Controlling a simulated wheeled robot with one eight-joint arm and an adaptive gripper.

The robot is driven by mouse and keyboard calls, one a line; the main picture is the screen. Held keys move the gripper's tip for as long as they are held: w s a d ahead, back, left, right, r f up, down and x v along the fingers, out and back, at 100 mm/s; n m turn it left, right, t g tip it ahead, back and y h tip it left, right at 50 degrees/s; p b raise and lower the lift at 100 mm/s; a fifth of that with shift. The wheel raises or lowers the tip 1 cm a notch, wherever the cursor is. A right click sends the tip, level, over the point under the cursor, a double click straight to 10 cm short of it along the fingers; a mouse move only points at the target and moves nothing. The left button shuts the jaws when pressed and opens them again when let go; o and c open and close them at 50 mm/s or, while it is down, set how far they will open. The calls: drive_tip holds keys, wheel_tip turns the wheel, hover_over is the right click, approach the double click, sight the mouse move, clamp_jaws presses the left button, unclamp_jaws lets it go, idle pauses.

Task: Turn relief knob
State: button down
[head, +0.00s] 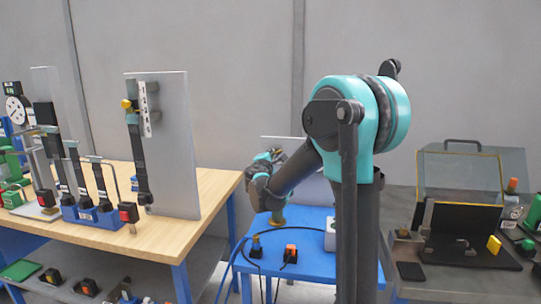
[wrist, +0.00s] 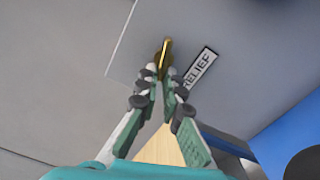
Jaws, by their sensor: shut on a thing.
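The relief knob (wrist: 165,54) is a brass-coloured piece on a grey panel (wrist: 140,40) in the wrist view. A white label (wrist: 200,66) reading RELIEF is beside it. My gripper (wrist: 162,76) reaches up to the knob, its two fingertips drawn together at the knob's near end and shut on it. In the head view my arm extends to the panel (head: 288,144) behind the blue table; my fingertips and the knob cannot be made out there.
A wooden bench (head: 175,235) with an upright board (head: 172,150) is at left. A dark bench with a clear-lidded box (head: 470,170) is at right.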

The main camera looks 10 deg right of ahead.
drive_tip(key=n, duration=0.4)
drive_tip(key=d+n, duration=0.1)
drive_tip(key=n, duration=0.4)
drive_tip(key=d+f+n, duration=0.1)
drive_tip(key=n, duration=0.4)
drive_tip(key=shift+s+d, duration=0.1)
idle(0.3)
drive_tip(key=c, duration=1.6)
unclamp_jaws()
drive_tip(key=shift+s, duration=0.1)
drive_tip(key=v, duration=1.2)
